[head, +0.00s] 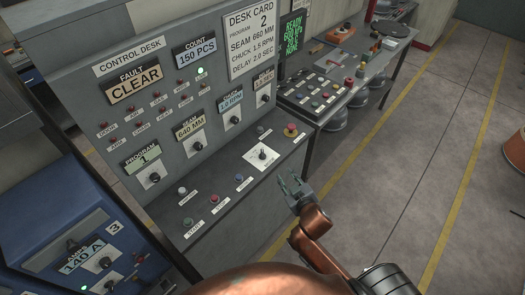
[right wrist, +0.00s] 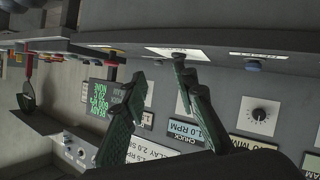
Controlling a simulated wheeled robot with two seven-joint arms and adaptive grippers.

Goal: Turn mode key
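The mode key switch (head: 262,154) sits on a white plate on the sloping ledge of the grey control desk (head: 225,205). Its plate also shows edge-on in the right wrist view (right wrist: 160,52), with the key partly hidden by a fingertip. My right gripper (head: 291,180) is in front of the ledge, to the lower right of the key in the head view. In the right wrist view its two green fingers (right wrist: 158,73) stand apart with nothing between them. One fingertip overlaps the key plate; I cannot tell if it touches. My left gripper is not in view.
A red emergency button (head: 291,130) stands right of the key. Several push buttons (head: 213,199) line the ledge to the left. Selector knobs (head: 198,146) sit on the upright panel. A second panel (head: 318,92) adjoins on the right. The floor (head: 400,170) in front is clear.

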